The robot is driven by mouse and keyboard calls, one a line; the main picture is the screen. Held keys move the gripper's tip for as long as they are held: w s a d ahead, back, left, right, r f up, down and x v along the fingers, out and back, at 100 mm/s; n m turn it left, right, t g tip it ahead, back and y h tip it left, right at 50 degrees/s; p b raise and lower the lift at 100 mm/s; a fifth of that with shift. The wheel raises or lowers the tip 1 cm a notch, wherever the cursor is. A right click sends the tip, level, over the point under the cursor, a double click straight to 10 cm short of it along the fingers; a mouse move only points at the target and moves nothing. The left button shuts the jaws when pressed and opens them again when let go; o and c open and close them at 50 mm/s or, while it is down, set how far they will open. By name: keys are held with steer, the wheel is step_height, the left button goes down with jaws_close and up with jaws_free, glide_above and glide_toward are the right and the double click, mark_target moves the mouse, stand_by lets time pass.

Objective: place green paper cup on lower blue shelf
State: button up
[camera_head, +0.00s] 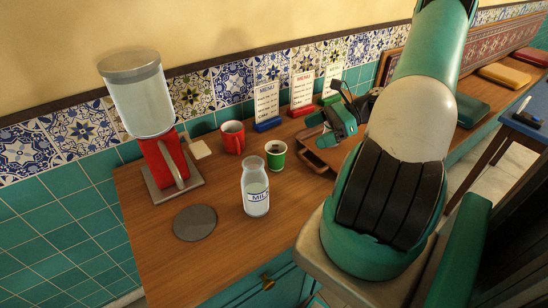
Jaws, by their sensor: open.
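The green paper cup (275,156) stands upright on the wooden counter, with a white band and a dark inside. My gripper (329,130) is open and empty, to the right of the cup and apart from it, over the counter near the menu cards. I cannot make out a lower blue shelf for certain. A blue table (530,118) shows at the right edge, and a teal cabinet front (262,290) with a brass knob is below the counter.
A milk bottle (256,188) stands just in front of the cup, and a red mug (233,137) behind it to the left. A red-based dispenser (150,120) and a grey disc (195,222) are at left. Menu cards (267,103) line the back.

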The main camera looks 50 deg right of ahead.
mark_target(276, 150)
steer(key=p+x, duration=0.2)
steer(key=x, duration=1)
steer(key=shift+w+a+f, duration=0.1)
steer(key=shift+a, duration=0.2)
steer(key=c, duration=0.7)
